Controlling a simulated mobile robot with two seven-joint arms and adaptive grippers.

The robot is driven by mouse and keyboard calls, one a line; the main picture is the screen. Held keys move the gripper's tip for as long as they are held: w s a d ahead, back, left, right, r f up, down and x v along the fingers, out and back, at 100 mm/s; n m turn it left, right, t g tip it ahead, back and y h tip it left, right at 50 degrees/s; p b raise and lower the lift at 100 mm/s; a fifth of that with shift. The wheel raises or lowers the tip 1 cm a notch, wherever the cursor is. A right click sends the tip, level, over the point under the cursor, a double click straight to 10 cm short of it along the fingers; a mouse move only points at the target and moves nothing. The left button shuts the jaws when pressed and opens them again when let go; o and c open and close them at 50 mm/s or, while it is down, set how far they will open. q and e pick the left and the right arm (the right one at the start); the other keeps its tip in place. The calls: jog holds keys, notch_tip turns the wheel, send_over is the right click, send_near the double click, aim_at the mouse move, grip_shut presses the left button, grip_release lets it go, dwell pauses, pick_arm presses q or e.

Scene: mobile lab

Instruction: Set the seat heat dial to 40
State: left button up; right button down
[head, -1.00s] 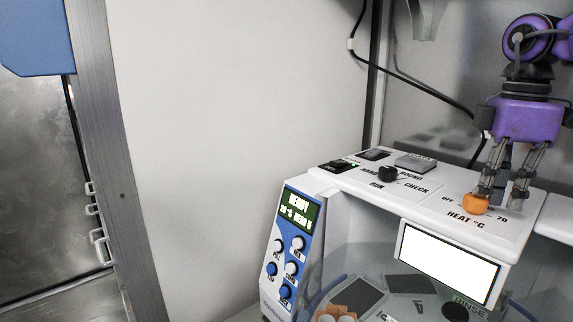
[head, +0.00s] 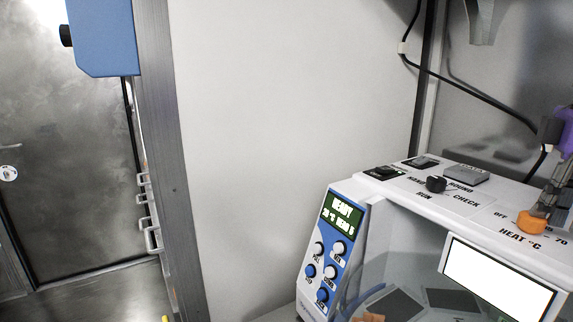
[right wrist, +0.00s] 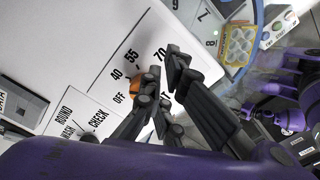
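The orange heat dial (head: 531,222) sits on the white top panel of the machine, by the HEAT °C label at the right of the head view. In the right wrist view the dial (right wrist: 138,90) is partly hidden by a finger, beside the marks OFF, 40, 55 and 70. I cannot tell which mark it points at. My right gripper (right wrist: 162,63) is over the panel with its fingertips apart and white panel showing between them. One finger is right beside the dial; contact is unclear. In the head view the right gripper is partly cut off. No left gripper is recognizable.
A black mode knob (head: 436,184) with RUN and CHECK labels lies left of the dial. The front display (head: 342,212) reads READY above several small knobs. An egg-like tray (right wrist: 238,45) shows in the wrist view. Purple parts of mine show at its right.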

jog(key=shift+s+r, duration=0.15)
jog(key=shift+d+r+p, duration=0.1)
jog(key=shift+r+p, duration=0.35)
jog(key=shift+r, duration=2.4)
